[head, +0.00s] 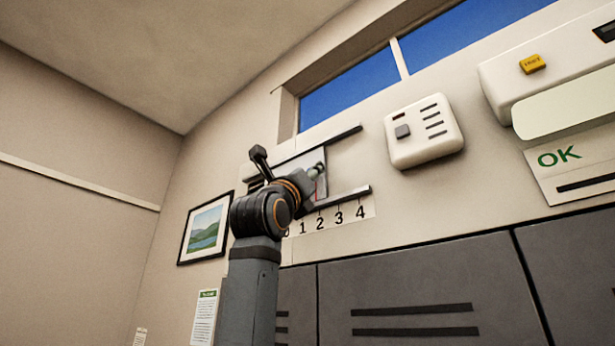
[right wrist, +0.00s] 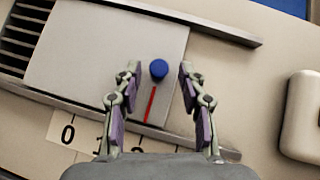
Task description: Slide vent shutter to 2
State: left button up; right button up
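The vent shutter (right wrist: 95,55) is a pale plate between two dark rails, with a blue knob (right wrist: 158,69) and a red pointer line (right wrist: 150,104). In the head view the red pointer (head: 317,190) stands close to the 2 on the number scale (head: 330,219); exact alignment is hard to tell. My right gripper (right wrist: 158,75) is open, its fingers on either side of the knob with a gap at each side. In the head view my right gripper (head: 319,171) is at the shutter, partly hiding it. My left gripper is not in view.
Vent slats (right wrist: 22,35) show left of the shutter. A white wall box (head: 424,131) is to the right, with a larger unit bearing a yellow button (head: 532,64) beyond. Grey lockers (head: 420,280) are below, a framed picture (head: 205,229) at left.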

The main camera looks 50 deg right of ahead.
jog(key=v, duration=1.2)
dwell(0.3)
